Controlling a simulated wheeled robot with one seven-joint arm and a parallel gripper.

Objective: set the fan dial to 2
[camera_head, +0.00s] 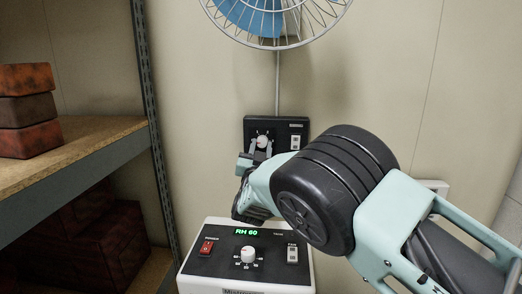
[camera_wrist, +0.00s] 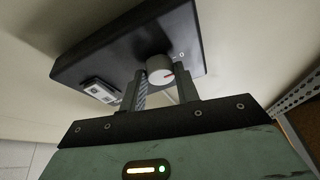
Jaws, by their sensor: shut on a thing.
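The fan dial (camera_head: 262,141) is a small round light knob on a black wall panel (camera_head: 295,122), below the wall fan (camera_head: 258,18). In the wrist view the dial (camera_wrist: 160,69) is pale with a red pointer mark, and it sits between the two fingers of my gripper (camera_wrist: 160,85). My gripper is shut on the dial. In the head view my gripper (camera_head: 258,150) is at the panel's left part, with my arm coming in from the right. The dial's number marks are too small or hidden to read.
A shelf (camera_head: 75,150) with reddish-brown boxes (camera_head: 28,108) stands at the left. The panel also has a white switch (camera_head: 295,142).

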